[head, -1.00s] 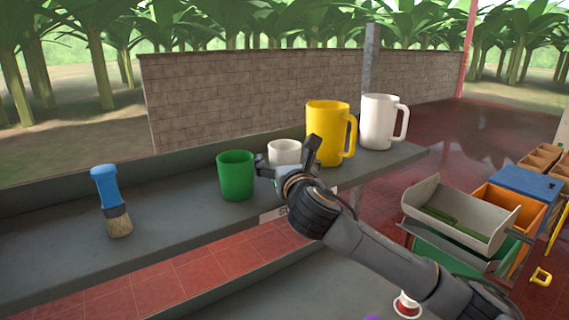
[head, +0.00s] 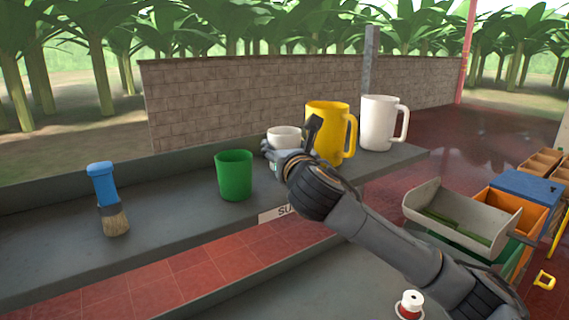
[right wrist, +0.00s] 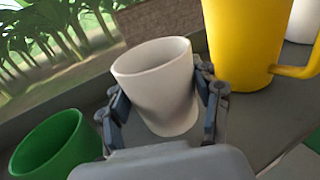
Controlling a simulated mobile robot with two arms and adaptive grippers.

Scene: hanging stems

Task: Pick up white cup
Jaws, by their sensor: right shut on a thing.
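The small white cup (head: 285,136) is between the green cup and the yellow mug, upright or nearly so, its lower part hidden in the head view by my right gripper (head: 289,150). In the right wrist view the white cup (right wrist: 158,88) sits between the two fingers of my right gripper (right wrist: 162,98), which touch it on both sides. My right gripper is shut on it and holds it slightly above the grey shelf (head: 165,203). My left gripper is not in view.
A green cup (head: 235,176) stands left of the held cup. A yellow mug (head: 326,132) stands close on the right, with a tall white mug (head: 378,122) beyond it. A blue-handled brush (head: 105,190) stands farther left. A brick wall (head: 240,98) is behind the shelf.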

